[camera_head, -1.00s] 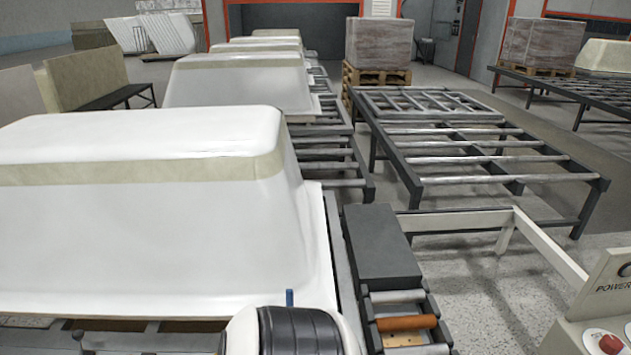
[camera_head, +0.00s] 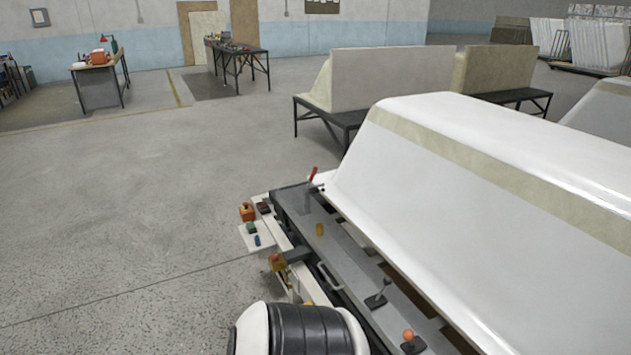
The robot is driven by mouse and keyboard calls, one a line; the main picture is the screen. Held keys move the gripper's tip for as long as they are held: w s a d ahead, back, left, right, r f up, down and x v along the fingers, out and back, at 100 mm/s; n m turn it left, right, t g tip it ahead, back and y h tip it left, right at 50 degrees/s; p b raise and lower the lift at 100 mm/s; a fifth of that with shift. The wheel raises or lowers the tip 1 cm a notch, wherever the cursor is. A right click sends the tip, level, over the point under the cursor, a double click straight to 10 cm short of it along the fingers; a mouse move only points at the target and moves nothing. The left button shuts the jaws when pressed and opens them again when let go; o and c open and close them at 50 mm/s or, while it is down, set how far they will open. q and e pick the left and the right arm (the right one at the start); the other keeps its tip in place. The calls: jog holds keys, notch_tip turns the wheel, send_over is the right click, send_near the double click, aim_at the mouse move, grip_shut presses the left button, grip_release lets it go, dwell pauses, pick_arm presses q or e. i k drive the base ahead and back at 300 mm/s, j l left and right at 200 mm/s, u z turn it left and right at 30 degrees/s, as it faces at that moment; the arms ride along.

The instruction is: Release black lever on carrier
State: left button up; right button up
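A carrier (camera_head: 349,262) with a dark grey top rail runs diagonally along the near side of a white bathtub shell (camera_head: 430,170). A black lever (camera_head: 378,292) stands on the rail near the shell's lower edge, on a dark base, and leans slightly. An orange-knobbed lever (camera_head: 409,340) is closer to me on the same rail. A red-handled lever (camera_head: 313,175) stands at the rail's far end. Neither of my grippers shows. A white and black ribbed part of mine is at the bottom edge, left of the levers, and nothing of mine touches them.
A small side shelf (camera_head: 254,237) holds an orange box and small coloured pieces. A black bar handle (camera_head: 329,277) sits on the rail's side. Open concrete floor (camera_head: 130,210) lies left. Dark stands with shells (camera_head: 390,80) and tables (camera_head: 98,79) are farther back.

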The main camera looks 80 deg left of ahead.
aim_at(388, 280)
jog(key=u, duration=2)
